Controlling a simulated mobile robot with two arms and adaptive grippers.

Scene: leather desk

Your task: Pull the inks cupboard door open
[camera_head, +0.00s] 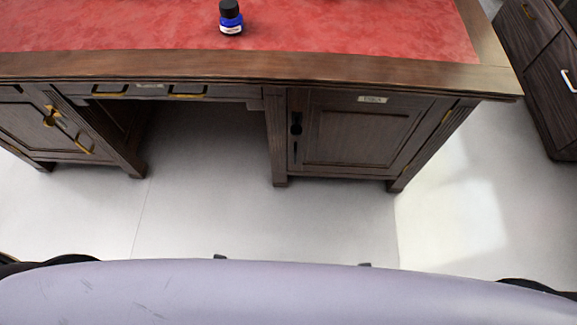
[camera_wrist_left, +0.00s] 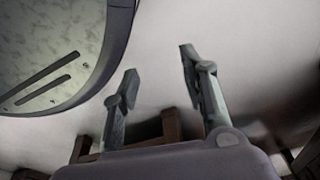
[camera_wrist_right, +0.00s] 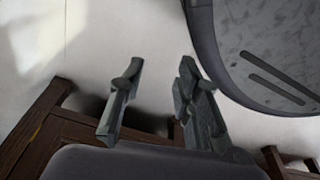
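A dark wooden cupboard door (camera_head: 357,137) is closed in the right pedestal of the desk. A small label plate (camera_head: 372,99) sits above its panel, its text too small to read surely. A black handle (camera_head: 296,124) is on the door's left edge, and brass hinges show on the right. My left gripper (camera_wrist_left: 160,75) is open and empty in the left wrist view. My right gripper (camera_wrist_right: 160,75) is open and empty in the right wrist view, with the dark wood of the desk below. Neither gripper is clearly seen in the head view; both appear apart from the door.
The desk has a red leather top (camera_head: 330,35) with a blue ink bottle (camera_head: 231,18) on it. Drawers with brass pulls (camera_head: 188,95) and a left cupboard (camera_head: 40,130) are beside the open kneehole. Another cabinet (camera_head: 545,65) stands at far right. The pale floor (camera_head: 200,215) in front is clear.

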